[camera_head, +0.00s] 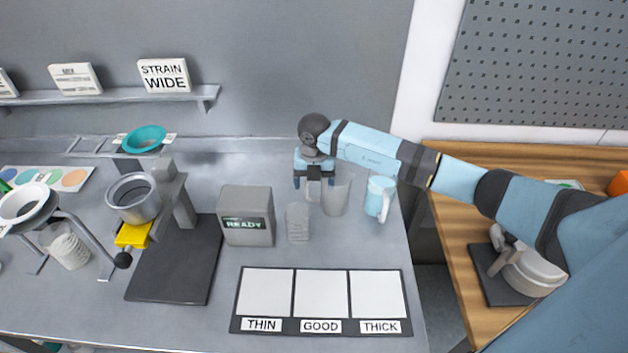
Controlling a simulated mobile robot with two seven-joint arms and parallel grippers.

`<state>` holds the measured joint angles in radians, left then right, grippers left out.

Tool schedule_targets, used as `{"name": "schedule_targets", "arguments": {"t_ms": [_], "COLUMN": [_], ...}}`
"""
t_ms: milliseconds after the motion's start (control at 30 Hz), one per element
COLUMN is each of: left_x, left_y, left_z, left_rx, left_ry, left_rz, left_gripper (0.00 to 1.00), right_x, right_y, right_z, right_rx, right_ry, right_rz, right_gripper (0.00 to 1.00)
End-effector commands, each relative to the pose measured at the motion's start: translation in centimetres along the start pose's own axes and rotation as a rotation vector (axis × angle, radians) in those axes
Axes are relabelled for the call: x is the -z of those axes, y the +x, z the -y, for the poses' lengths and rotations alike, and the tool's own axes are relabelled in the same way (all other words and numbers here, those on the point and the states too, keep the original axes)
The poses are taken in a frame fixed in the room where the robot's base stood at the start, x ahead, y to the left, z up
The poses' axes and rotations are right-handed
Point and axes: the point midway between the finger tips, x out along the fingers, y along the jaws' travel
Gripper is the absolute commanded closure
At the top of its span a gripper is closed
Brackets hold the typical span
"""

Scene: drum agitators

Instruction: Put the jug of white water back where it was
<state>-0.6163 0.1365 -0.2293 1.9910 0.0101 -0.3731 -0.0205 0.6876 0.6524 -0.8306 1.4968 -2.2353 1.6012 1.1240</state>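A pale, whitish jug or beaker (337,197) stands on the grey bench, right beside my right gripper; its contents are hard to make out. A light-blue jug (377,196) with a pale handle stands to its right, near the bench's right edge. My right gripper (314,187) points down at the left side of the whitish jug. Its dark fingers look spread apart, with a narrow pale piece showing between them, perhaps a handle. I cannot tell whether they touch it. My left gripper is not in view.
A ribbed grey cup (297,222) and a grey READY box (246,216) stand left of the gripper. A mat with THIN, GOOD and THICK squares (321,300) lies in front. A stand with a metal pot (134,198) is at left. A wooden table (455,215) is at right.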

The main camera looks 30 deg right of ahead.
Motion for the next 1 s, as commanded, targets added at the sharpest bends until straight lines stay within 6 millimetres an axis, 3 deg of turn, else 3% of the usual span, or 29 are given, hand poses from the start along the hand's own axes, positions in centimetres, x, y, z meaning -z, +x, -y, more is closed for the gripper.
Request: {"name": "schedule_targets", "arguments": {"t_ms": [233, 700, 1000], "left_x": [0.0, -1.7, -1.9], "left_y": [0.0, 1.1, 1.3], "left_z": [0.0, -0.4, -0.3], "left_rx": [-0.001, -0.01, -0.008], "left_ry": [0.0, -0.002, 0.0], "left_rz": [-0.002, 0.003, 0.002], "left_gripper": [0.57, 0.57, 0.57], "right_x": [-0.1, -0.1, 0.0], "right_y": [-1.1, -10.3, -12.3], "right_z": [0.0, 0.0, 0.0], "right_rx": [-0.001, -0.002, 0.0], "right_ry": [0.001, 0.0, 0.0], "right_rz": [0.002, 0.004, 0.0], "right_gripper": [0.21, 0.21, 0.21]}}
